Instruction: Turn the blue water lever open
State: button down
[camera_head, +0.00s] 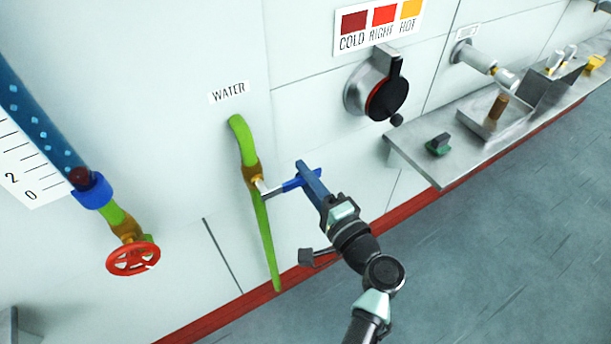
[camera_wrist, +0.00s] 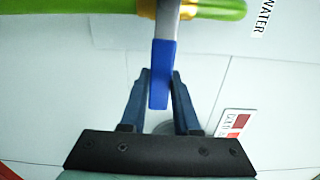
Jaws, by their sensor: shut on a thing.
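The blue water lever (camera_head: 291,185) sticks out to the right from a brass valve (camera_head: 252,174) on a green pipe (camera_head: 246,145), below the WATER label (camera_head: 229,91). In the wrist view the lever's blue grip (camera_wrist: 159,75) lies between my two fingers, with its bare metal shank running to the brass valve. My gripper (camera_head: 305,176) is shut on the blue grip near its outer end. The gripper also shows in the wrist view (camera_wrist: 159,85). The lever stands across the pipe, not in line with it.
A red handwheel (camera_head: 133,257) sits at the lower left under a blue tube (camera_head: 45,130). A black dial (camera_head: 385,97) is on the wall at upper right. A metal shelf (camera_head: 425,163) with small fittings juts out at right. The floor at lower right is clear.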

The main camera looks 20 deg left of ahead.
jog(key=shift+f, duration=0.2)
jog(key=s+a+f+m+p, duration=0.4)
jog(key=s+f+m, duration=0.2)
jog(key=m, duration=1.1)
jog(key=shift+a+f+p, duration=0.3)
jog(key=shift+a+f, duration=0.1)
jog(key=shift+f, duration=0.3)
jog(key=shift+s+m, duration=0.15)
jog(key=shift+m, duration=0.15)
jog(key=c, duration=0.6)
grip_release()
jog(key=shift+c, duration=0.2)
jog(key=v, duration=1.3)
